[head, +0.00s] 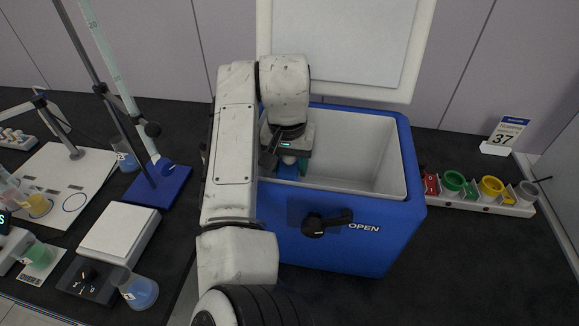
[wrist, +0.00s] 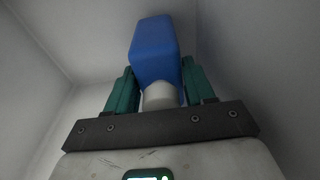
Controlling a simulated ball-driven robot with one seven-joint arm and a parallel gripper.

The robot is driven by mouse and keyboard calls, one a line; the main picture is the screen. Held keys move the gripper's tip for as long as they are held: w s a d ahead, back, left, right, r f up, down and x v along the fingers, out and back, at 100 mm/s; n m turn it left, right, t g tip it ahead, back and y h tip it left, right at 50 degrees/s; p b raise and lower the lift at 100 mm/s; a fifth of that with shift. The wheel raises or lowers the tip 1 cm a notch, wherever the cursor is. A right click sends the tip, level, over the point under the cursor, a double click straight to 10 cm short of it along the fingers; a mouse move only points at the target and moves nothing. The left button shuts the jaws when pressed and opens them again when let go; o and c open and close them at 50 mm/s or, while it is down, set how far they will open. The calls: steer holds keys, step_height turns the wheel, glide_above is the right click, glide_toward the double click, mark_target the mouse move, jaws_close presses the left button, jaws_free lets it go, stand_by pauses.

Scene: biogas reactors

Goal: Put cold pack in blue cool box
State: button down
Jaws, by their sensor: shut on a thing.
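The blue cool box (head: 330,240) stands open on the dark bench, its white lid (head: 338,45) raised behind it. My arm reaches over its left side. My gripper (head: 288,165) is inside the box's left part, below the rim. In the wrist view my gripper (wrist: 162,95) has its green fingers shut on the cold pack (wrist: 155,50), a blue block with a round white cap. White inner walls surround it there. In the head view only a little of the blue pack shows below the fingers. I cannot tell whether it touches the box floor.
A rack of coloured cups (head: 475,190) and a card marked 37 (head: 507,135) are right of the box. A blue-based stand (head: 160,185), a white scale (head: 120,235) and a beaker of blue liquid (head: 140,292) are to the left. The box's right interior is empty.

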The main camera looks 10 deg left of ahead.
mark_target(287, 168)
steer(key=shift+f, duration=0.7)
steer(key=shift+c, duration=2)
jaws_free()
steer(key=shift+f, duration=0.15)
step_height(287, 168, up, 12)
steer(key=s+b, duration=0.1)
steer(key=shift+s, duration=0.25)
